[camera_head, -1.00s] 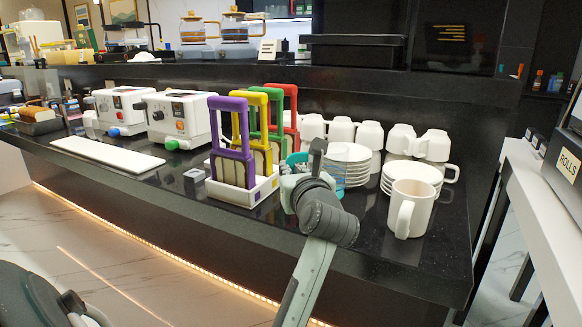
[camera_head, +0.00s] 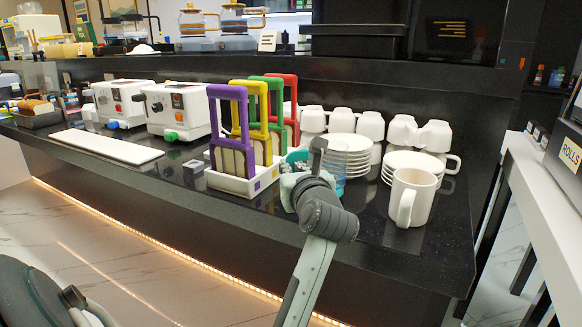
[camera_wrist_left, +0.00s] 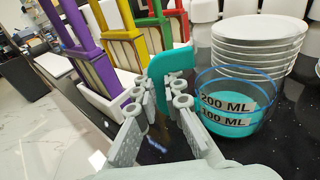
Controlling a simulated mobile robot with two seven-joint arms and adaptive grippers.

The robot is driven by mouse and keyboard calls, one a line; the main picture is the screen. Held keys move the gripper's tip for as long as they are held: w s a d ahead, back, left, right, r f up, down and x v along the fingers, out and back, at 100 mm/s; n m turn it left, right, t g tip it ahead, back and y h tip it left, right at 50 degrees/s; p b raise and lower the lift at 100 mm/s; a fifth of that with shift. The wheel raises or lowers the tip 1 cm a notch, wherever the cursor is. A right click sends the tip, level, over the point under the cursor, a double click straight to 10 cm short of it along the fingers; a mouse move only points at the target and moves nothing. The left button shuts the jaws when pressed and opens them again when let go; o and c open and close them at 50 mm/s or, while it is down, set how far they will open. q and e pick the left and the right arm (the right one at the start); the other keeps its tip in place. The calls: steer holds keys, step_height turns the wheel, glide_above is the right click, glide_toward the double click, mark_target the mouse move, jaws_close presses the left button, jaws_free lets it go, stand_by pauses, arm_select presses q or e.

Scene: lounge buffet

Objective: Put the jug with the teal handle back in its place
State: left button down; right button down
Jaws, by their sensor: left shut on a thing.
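The jug (camera_wrist_left: 232,112) is a clear cup with a blue rim, teal bottom and "200 ML" and "100 ML" marks. Its teal handle (camera_wrist_left: 171,66) is between the fingers of my left gripper (camera_wrist_left: 166,92), which is shut on it. In the head view, my left gripper (camera_head: 300,172) is over the counter, right of the white rack, and part of the jug (camera_head: 338,180) shows behind it as a blue patch. The jug looks upright; I cannot tell whether its base touches the counter. My right gripper is not in view.
The white rack (camera_head: 226,183) with purple, yellow, green and red frames stands close left. Stacked saucers (camera_head: 348,145) are close behind the jug. A white mug (camera_head: 415,197) and more saucers (camera_head: 405,165) stand right. The black counter front (camera_head: 385,255) is clear.

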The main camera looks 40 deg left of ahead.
arm_select(q)
steer(key=shift+f+b, duration=0.45)
steer(key=shift+f, duration=0.2)
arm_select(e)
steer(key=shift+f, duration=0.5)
arm_select(q)
steer(key=c, duration=1.8)
jaws_free()
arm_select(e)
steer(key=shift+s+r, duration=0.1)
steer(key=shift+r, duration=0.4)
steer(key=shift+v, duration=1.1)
arm_select(q)
steer(key=shift+f, duration=0.2)
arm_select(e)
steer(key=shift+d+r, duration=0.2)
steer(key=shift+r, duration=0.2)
arm_select(q)
steer(key=shift+f+b, duration=0.25)
steer(key=shift+b, duration=0.05)
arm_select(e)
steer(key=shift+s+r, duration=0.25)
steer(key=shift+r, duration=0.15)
arm_select(q)
steer(key=shift+a+f, duration=0.1)
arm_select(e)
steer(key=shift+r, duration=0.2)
